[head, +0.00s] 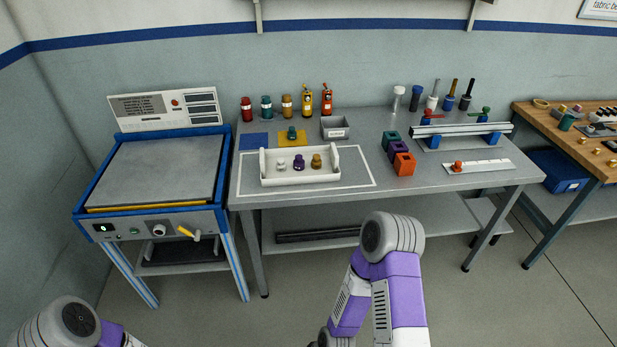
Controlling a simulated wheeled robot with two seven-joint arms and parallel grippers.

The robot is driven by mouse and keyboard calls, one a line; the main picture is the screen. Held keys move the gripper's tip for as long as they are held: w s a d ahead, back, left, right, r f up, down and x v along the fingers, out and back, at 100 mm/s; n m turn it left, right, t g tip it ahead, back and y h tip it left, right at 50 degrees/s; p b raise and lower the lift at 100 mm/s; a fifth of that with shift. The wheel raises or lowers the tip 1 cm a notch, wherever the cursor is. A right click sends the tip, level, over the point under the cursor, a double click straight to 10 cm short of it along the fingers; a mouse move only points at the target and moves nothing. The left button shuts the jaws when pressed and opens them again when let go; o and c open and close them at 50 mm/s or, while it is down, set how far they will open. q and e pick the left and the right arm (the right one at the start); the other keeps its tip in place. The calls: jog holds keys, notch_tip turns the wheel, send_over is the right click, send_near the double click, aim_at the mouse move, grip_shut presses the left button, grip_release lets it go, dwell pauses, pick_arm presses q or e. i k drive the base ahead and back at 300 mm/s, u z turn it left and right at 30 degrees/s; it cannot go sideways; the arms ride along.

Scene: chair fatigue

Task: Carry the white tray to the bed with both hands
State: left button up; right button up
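The white tray (292,181) sits on the grey metal table, inside a white outlined rectangle near the table's left front. It has raised ends and holds a white, a purple and a brown knob-like piece. The bed appears to be the flat grey plate (160,170) in a blue frame on the machine left of the table. The plate is bare. Parts of my two arms show at the bottom, one at the lower left and one at the lower centre. Neither gripper is in view.
On the grey table (345,187), a blue square (254,141), a yellow pad (298,141) and a grey bin (335,128) lie behind the tray. Coloured blocks (404,164) stand to its right. Several bottles line the back. A wooden bench (560,119) stands at far right.

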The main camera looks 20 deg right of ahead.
aim_at(168, 165)
jog(key=z, duration=0.9)
jog(key=i, duration=1.15)
jog(key=u, duration=0.2)
